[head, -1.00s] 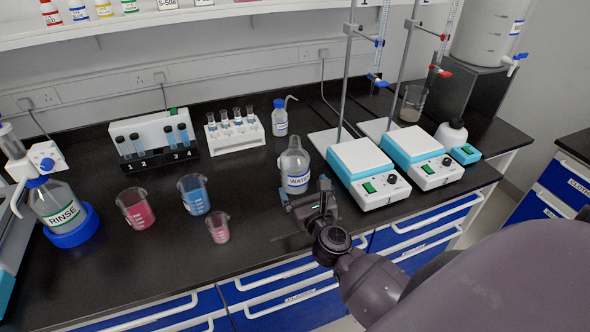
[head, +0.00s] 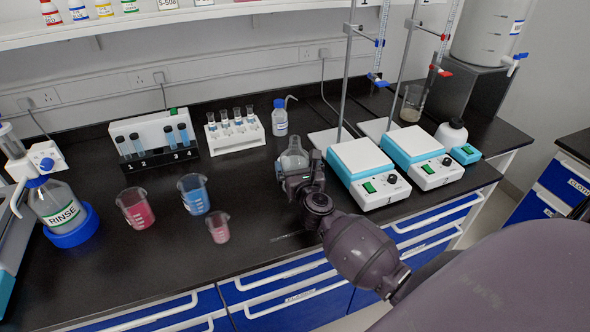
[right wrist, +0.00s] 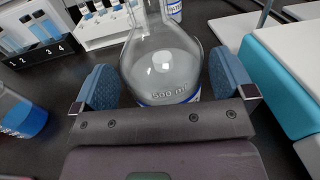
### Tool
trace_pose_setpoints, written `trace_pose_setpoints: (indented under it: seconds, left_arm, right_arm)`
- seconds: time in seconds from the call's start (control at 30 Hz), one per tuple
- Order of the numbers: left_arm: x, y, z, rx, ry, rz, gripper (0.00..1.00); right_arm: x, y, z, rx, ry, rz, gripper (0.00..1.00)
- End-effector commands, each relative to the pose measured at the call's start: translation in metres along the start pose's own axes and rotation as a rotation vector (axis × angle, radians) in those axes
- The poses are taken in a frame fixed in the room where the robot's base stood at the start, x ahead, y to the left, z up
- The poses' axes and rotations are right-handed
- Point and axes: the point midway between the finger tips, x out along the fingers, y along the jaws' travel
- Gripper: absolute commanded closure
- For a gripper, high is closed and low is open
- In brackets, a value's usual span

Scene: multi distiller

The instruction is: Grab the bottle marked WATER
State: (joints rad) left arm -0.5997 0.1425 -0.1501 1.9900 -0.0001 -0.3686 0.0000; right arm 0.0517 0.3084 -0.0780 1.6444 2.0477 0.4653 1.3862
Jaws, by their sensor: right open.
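A gap shows beside the pads, and "500 ml" reads on the glass. My left gripper is not in view.
Two stirrer hotplates (head: 367,171) with rods stand close on the right. A blue beaker (head: 194,195), a small pink beaker (head: 218,228) and a larger pink beaker (head: 136,209) stand to the left. A small wash bottle (head: 280,118) and a test tube rack (head: 235,134) stand behind.

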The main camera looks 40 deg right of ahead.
Motion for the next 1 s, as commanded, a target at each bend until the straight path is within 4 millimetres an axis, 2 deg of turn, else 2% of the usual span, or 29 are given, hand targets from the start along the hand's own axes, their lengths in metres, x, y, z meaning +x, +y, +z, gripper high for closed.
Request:
trace_pose_setpoints:
  seconds: [0.17, 0.43, 0.83, 1.0]
  left_arm:
    - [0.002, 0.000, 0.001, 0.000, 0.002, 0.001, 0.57]
    - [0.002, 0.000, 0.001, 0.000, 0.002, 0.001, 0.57]
    - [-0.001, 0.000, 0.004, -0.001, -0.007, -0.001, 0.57]
    - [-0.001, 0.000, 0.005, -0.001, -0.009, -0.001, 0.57]
  right_arm:
    - [0.015, 0.000, -0.001, -0.001, 0.002, 0.000, 0.00]
    - [0.017, 0.000, -0.001, 0.000, 0.001, 0.000, 0.02]
    - [0.017, 0.000, -0.001, 0.000, 0.001, 0.000, 0.62]
    - [0.017, 0.000, 0.001, 0.000, -0.003, 0.000, 0.63]
